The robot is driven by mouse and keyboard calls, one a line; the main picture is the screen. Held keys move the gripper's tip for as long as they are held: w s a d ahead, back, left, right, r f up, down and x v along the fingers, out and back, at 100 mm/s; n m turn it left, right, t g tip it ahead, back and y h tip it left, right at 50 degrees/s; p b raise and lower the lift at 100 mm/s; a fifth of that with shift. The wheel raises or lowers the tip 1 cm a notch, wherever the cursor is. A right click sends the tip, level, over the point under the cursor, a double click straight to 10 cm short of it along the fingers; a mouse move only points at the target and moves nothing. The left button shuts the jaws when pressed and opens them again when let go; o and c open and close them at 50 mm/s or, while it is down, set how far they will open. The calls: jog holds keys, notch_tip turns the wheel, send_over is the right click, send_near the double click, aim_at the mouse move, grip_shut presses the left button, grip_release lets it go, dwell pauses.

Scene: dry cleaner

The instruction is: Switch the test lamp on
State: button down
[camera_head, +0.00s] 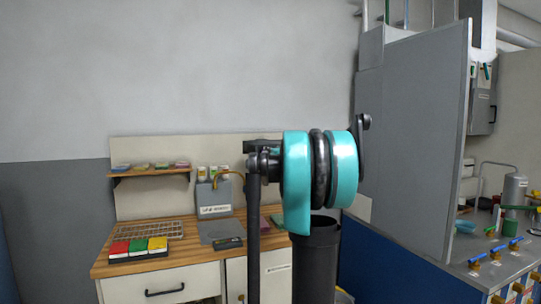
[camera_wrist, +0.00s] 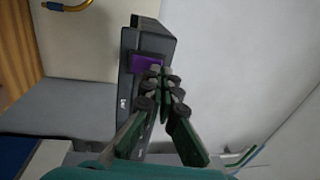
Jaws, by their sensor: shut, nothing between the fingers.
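In the wrist view, my gripper (camera_wrist: 160,76) is shut and empty. Its fingertips are at the lower right corner of a purple rectangular patch (camera_wrist: 146,63) on the face of a dark grey box (camera_wrist: 128,88). I cannot tell whether they touch it. Small white lettering shows on the box below the patch. I cannot tell whether this box is the test lamp, or whether any lamp is lit. In the head view, my teal and black arm fills the middle, and my gripper cannot be made out there.
A wooden-topped bench (camera_head: 185,243) stands left of my arm. It bears a grey device (camera_head: 214,202), a wire rack (camera_head: 150,231) and red, green and yellow blocks (camera_head: 138,247). A shelf (camera_head: 150,172) hangs above. A grey panel (camera_head: 410,140) and a cluttered counter (camera_head: 465,268) are at right.

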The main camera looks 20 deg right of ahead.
jog(key=shift+w, duration=0.2)
jog(key=shift+w+r, duration=0.2)
jog(key=shift+w, duration=0.15)
jog(key=shift+s, duration=0.1)
jog(key=s+r, duration=0.2)
jog(key=s, duration=1.1)
jog(key=shift+s, duration=0.35)
